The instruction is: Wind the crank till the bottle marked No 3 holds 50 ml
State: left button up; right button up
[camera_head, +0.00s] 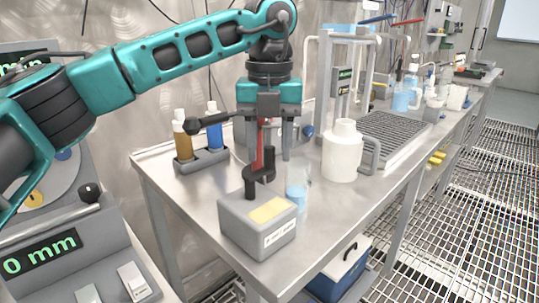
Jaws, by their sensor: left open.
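A grey box (238,222) with a yellow patch and a small white label stands at the table's near end. A black crank (259,175) with an upright handle sits on its top. My left gripper (267,155) points down, open, its fingers above and around the crank area; whether they touch the handle I cannot tell. A thin red part shows between the fingers. A small clear vessel (297,192) with pale blue liquid stands right of the box. I cannot read a No 3 mark or a volume on any vessel. My right gripper is not in view.
A grey rack (203,161) holds a brown bottle (182,143) and a blue bottle (214,136) at the left. A white jug (342,155) and a grey grating (387,137) stand to the right. A console (78,258) is at lower left.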

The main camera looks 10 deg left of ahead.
pick_arm(q)
jog(key=shift+f, duration=0.4)
jog(key=shift+c, duration=0.2)
grip_shut()
